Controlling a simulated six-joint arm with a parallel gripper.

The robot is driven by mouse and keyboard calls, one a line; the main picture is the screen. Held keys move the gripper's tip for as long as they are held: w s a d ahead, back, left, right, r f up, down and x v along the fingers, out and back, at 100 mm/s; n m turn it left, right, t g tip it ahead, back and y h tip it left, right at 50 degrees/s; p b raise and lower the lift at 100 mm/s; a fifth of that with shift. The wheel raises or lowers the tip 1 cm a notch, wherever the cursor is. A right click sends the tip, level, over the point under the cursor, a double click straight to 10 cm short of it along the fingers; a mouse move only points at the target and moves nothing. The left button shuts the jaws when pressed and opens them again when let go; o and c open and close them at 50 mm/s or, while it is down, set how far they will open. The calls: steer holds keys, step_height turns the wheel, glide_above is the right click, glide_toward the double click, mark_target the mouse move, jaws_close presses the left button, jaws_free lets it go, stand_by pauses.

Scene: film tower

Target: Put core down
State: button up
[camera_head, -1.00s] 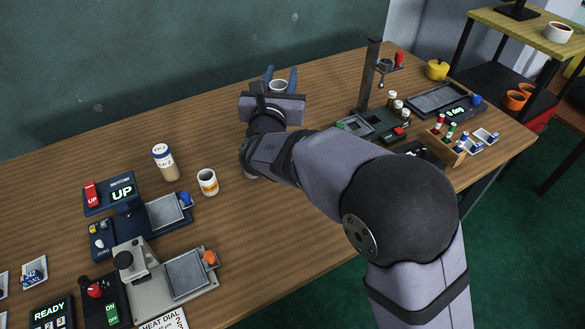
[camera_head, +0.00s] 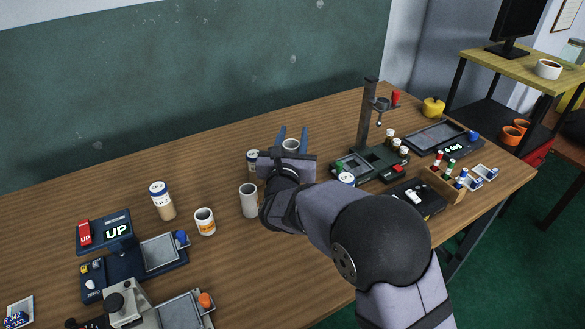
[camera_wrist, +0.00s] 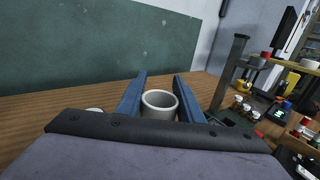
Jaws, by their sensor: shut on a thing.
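The core, a pale grey hollow cylinder (camera_head: 290,146), is upright between the two blue fingers of my gripper (camera_head: 291,138). My gripper is shut on it near the back middle of the table (camera_head: 110,180). In the wrist view the core (camera_wrist: 159,104) shows its open top between the fingers (camera_wrist: 160,92). Its lower part is hidden by my gripper's body, so I cannot tell whether it touches the table. A similar grey hollow cylinder (camera_head: 249,201) stands upright to the left of my wrist.
A labelled jar (camera_head: 253,160) stands close left of my gripper. A post stand (camera_head: 367,115) with small bottles is to the right. The back left of the table is clear.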

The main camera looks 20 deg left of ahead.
step_height(320, 180, down, 7)
stand_by(0.7)
steer(key=shift+f, duration=0.2)
steer(key=o, duration=1.1)
steer(key=shift+r, duration=0.1)
steer(key=shift+c, duration=0.2)
steer(key=shift+r, duration=0.15)
steer(key=s+d+b, duration=0.1)
steer(key=s, duration=1.1)
steer(key=shift+d, duration=0.4)
